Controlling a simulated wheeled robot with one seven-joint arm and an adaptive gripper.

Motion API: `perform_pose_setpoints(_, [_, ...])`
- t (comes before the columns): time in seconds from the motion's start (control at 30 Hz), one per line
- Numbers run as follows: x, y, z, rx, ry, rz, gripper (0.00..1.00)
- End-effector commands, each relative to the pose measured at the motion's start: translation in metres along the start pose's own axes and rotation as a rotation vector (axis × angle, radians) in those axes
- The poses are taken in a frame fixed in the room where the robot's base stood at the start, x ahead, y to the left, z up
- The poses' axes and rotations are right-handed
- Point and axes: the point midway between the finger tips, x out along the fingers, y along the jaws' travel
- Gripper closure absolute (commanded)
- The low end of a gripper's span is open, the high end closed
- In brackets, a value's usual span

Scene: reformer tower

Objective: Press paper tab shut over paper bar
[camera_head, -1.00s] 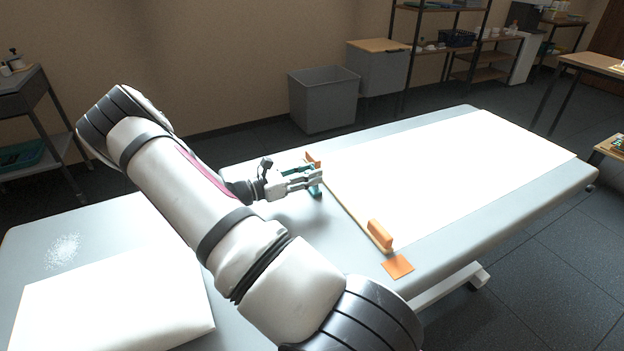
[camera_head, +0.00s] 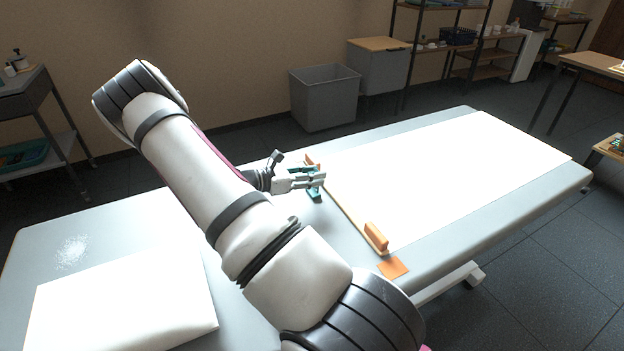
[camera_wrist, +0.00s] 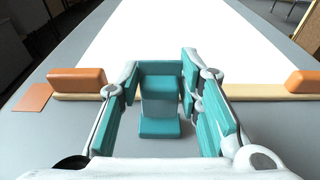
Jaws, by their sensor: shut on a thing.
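A teal tab (camera_wrist: 160,98), a stepped upright piece with a flat foot, stands at the near edge of the paper, midway along the pale wooden paper bar (camera_wrist: 222,93). It also shows in the head view (camera_head: 315,195), low under my fingers. My gripper (camera_wrist: 160,72) has a finger on each side of the tab's upper part and is shut on it; its pads are teal too, so the exact contact is hard to see. The tab hides the middle of the bar, so I cannot tell whether it touches the bar. The white paper (camera_head: 450,175) runs away beyond the bar.
Orange blocks stand at the bar's two ends, one near (camera_head: 376,237) and one far (camera_head: 312,160). A flat orange square (camera_head: 393,268) lies beside the near one. A white pad (camera_head: 120,305) lies front left on the grey table. A grey bin (camera_head: 325,97) stands behind.

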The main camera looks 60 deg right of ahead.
Motion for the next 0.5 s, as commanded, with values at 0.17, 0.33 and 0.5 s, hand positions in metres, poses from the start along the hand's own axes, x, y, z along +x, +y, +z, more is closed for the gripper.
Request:
perform_pose_setpoints(0.17, [0.0030, -0.0005, 0.0011, 0.000, 0.052, 0.000, 1.00])
perform_pose_setpoints(0.33, [0.0060, -0.0009, 0.0021, -0.001, 0.098, -0.001, 1.00])
perform_pose_setpoints(0.5, [0.0074, -0.0006, 0.0021, -0.001, 0.134, 0.000, 1.00])
